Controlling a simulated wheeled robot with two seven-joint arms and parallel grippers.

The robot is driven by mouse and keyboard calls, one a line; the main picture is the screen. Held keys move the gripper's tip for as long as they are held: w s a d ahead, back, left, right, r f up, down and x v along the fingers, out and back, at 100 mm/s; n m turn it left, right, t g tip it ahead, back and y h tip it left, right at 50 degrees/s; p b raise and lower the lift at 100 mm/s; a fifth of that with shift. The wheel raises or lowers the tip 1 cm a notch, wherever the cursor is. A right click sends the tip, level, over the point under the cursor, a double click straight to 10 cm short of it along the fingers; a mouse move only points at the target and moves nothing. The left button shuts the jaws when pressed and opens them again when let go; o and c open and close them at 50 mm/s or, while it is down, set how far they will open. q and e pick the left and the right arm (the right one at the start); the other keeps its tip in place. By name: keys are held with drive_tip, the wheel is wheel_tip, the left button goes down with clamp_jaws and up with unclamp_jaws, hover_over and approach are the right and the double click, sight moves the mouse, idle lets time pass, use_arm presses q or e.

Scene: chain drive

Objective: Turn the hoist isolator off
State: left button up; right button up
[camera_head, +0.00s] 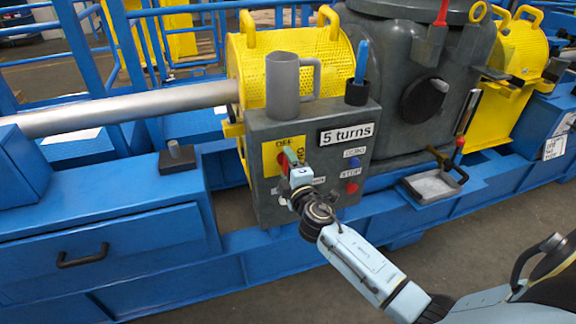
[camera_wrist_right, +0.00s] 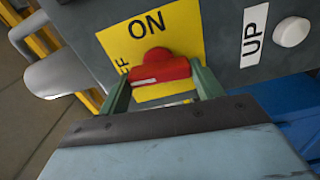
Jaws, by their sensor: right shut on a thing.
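The hoist isolator is a red rotary knob (camera_wrist_right: 158,68) on a yellow plate (camera_wrist_right: 182,35) marked ON and, partly hidden, OFF. It is on the front of the grey control box (camera_head: 258,185); in the head view the yellow plate (camera_head: 270,160) shows with the knob mostly covered. My right gripper (camera_head: 288,158) is at the knob. In the wrist view its green fingers (camera_wrist_right: 162,88) stand on both sides of the red knob and are shut on it. The knob's white mark points toward the lower left, near the OFF lettering. My left gripper is not in view.
The box also carries a white UP button (camera_wrist_right: 291,32), a blue button (camera_head: 354,162) and a red stop button (camera_head: 352,187). A grey jug (camera_head: 283,88) and a black cup (camera_head: 357,93) holding a blue-handled tool stand on top. A metal tray (camera_head: 430,186) lies to the right.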

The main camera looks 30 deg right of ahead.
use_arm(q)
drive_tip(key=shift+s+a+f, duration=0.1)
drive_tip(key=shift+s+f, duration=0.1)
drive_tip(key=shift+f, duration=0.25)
use_arm(e)
drive_tip(key=shift+n, duration=0.5)
drive_tip(key=o, duration=1)
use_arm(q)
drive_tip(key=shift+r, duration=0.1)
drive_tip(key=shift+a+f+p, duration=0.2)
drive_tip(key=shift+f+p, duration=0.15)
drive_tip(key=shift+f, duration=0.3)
use_arm(e)
drive_tip(key=v, duration=1.3)
drive_tip(key=shift+s+a, duration=0.1)
drive_tip(key=shift+s, duration=0.05)
